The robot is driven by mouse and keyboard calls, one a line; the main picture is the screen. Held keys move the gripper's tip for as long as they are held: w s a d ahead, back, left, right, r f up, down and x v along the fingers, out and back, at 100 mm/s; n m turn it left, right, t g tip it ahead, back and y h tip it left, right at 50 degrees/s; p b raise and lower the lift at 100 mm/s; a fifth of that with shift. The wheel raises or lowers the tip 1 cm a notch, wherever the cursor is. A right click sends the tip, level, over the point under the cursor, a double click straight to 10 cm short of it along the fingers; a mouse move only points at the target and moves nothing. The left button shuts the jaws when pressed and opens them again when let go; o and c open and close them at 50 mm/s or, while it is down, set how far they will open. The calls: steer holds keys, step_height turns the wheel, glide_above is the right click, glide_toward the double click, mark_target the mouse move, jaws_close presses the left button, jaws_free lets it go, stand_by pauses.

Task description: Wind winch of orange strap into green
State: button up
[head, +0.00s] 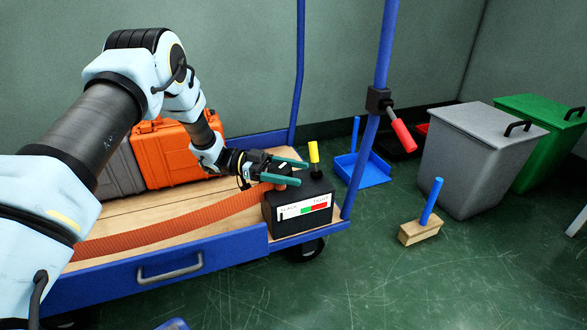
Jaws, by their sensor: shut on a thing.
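The winch is a black box (315,190) at the right end of a cart. Its front scale (303,209) reads SLACK to TIGHT and runs white, green, red; a small dark mark, seemingly the pointer, shows in the white at the far left. The orange strap (170,228) runs from the box leftward across the cart bed. A yellow-handled lever (314,153) stands upright on the box, apart from the fingers.
An orange case (165,155) and a grey case (120,172) stand on the cart bed (130,208). A blue post (383,55) with a red-handled lever (401,134) rises just right of the winch. A brush (420,230), dustpan (362,170) and bins (470,165) are on the floor.

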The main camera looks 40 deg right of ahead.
mark_target(269, 167)
steer(key=shift+s+a+f+m+g+y, duration=0.15)
steer(key=shift+m+g+y, duration=0.3)
steer(key=shift+y, duration=0.25)
steer(key=o, duration=1.2)
steer(key=shift+o, duration=0.2)
steer(key=p+v, duration=0.2)
steer(key=v, duration=0.9)
